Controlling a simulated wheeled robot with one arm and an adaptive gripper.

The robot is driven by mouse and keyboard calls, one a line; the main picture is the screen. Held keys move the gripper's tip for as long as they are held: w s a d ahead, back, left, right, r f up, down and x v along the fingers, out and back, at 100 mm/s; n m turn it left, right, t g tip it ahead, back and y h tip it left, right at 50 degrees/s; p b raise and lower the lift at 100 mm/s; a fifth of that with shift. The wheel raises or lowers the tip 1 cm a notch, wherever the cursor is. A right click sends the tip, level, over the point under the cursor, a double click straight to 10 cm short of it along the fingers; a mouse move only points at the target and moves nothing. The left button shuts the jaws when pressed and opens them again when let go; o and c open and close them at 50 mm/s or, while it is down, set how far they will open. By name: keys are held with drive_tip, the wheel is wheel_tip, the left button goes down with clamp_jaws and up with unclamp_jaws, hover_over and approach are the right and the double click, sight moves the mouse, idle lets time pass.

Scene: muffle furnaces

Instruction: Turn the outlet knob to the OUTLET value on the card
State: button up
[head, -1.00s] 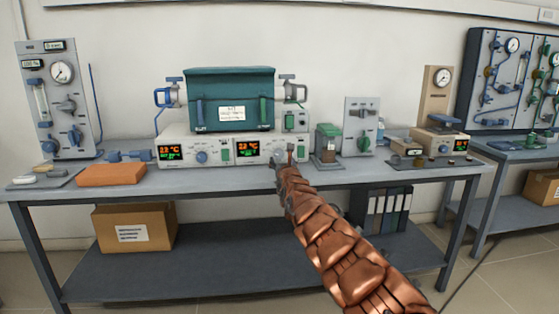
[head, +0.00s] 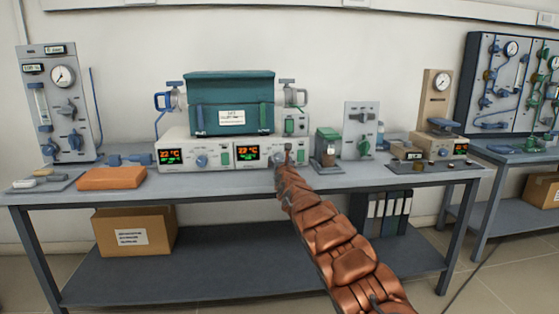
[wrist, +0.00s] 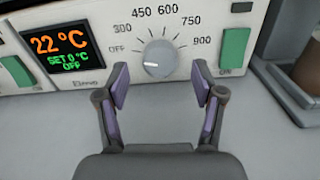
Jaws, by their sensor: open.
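A pale grey round knob (wrist: 160,58) on the right control unit's front shows in the wrist view, with a scale around it reading OFF, 300, 450, 600, 750 and 900.
A second knob (head: 201,160) and display are on the left unit. A green switch (wrist: 235,50) is right of the near knob. An orange block (head: 111,178) lies on the bench at left. The bench front is clear.

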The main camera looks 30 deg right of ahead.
sight(279, 158)
drive_tip(key=shift+x, duration=0.95)
drive_tip(key=shift+w+d, duration=0.15)
drive_tip(key=shift+w, duration=0.15)
drive_tip(key=c, duration=1.1)
